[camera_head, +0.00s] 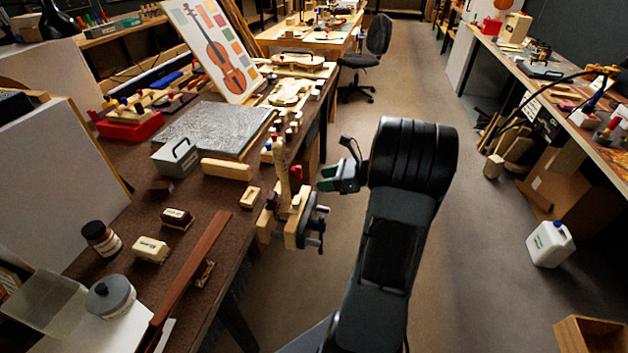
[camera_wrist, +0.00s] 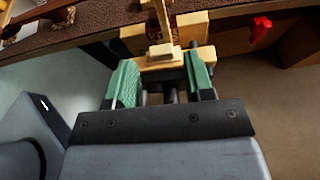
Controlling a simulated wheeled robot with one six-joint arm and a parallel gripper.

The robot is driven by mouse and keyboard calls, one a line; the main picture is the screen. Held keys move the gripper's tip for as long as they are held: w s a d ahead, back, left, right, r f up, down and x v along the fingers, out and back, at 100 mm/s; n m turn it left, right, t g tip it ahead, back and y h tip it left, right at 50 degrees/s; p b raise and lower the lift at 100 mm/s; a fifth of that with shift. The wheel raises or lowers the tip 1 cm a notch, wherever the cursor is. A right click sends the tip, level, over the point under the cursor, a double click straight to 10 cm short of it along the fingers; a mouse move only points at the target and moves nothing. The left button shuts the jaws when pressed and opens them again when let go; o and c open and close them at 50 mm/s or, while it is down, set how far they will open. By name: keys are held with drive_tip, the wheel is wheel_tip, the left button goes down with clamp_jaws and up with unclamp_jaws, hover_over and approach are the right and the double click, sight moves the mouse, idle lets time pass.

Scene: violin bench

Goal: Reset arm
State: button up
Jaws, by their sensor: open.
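My gripper (camera_head: 335,180) is off the right edge of the workbench, over the aisle, at the end of my black arm. In the wrist view my gripper (camera_wrist: 160,85) shows two green jaws standing apart. No object is visibly held between them. A wooden clamp fixture (camera_head: 291,225) with a dark vise is on the bench edge, just left of the gripper. In the wrist view the pale wood of this fixture (camera_wrist: 192,28) lies beyond the fingertips. Whether the jaws touch it is hard to tell, but the head view shows a gap.
The brown workbench (camera_head: 120,210) carries a grey stone plate (camera_head: 215,128), a metal block with a handle (camera_head: 175,157), small labelled blocks, jars and a violin poster (camera_head: 212,48). A chair (camera_head: 372,55) stands farther back. A white jug (camera_head: 550,244) stands on the floor at right. The aisle is mostly clear.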

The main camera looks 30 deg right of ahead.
drive_tip(key=shift+s+d+r, duration=0.15)
drive_tip(key=shift+s+d, duration=0.15)
idle(0.4)
